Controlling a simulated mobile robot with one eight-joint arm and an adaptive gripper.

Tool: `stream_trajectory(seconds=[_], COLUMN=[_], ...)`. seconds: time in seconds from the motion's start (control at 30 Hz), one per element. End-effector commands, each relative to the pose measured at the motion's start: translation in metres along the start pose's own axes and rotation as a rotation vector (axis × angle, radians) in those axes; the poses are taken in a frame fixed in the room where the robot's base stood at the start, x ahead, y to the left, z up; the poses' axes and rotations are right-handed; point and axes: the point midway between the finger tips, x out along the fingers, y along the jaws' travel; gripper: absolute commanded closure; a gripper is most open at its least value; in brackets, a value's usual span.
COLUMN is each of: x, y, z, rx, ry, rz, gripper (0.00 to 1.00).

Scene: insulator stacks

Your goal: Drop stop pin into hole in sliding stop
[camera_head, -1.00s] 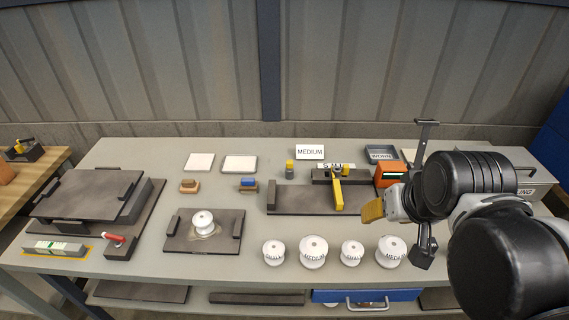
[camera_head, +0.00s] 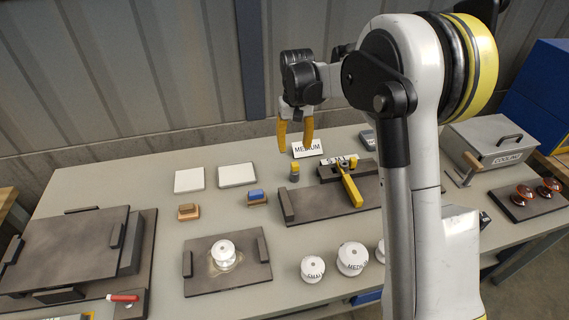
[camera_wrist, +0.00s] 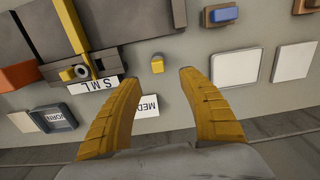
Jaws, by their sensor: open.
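The stop pin (camera_head: 294,172), a small grey cylinder with a yellow top, stands upright on the table left of the dark gauge fixture (camera_head: 310,207). In the wrist view the pin (camera_wrist: 157,64) lies just beyond and between my fingertips. The sliding stop (camera_head: 350,186) is a yellow bar across the fixture beside an S M L label. In the wrist view the sliding stop (camera_wrist: 70,22) is at upper left, with a round ring (camera_wrist: 83,71) at its end. My gripper (camera_head: 295,146) is open and empty above and behind the pin; its yellow fingers (camera_wrist: 158,82) frame it.
A MEDIUM card (camera_head: 307,148) stands behind the pin. Two white plates (camera_head: 237,174) and small blocks (camera_head: 257,197) lie to the left. White insulators (camera_head: 352,257) stand in front. A COOLING box (camera_head: 492,141) is at right. My arm hides part of the table's right side.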

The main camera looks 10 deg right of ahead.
Motion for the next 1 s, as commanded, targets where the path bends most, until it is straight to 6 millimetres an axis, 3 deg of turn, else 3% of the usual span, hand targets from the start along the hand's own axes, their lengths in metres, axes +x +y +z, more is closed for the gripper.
stream_trajectory(seconds=[0.3, 0.47, 0.7, 1.0], x=[0.049, 0.061, 0.098, 0.105], y=[0.0, 0.001, 0.003, 0.003], z=[-0.001, -0.001, -0.004, -0.004], rx=[0.0, 0.0, 0.0, 0.0], ry=[0.0, 0.001, 0.001, 0.001], rz=[0.0, 0.0, 0.0, 0.0], gripper=[0.51, 0.51, 0.51, 0.51])
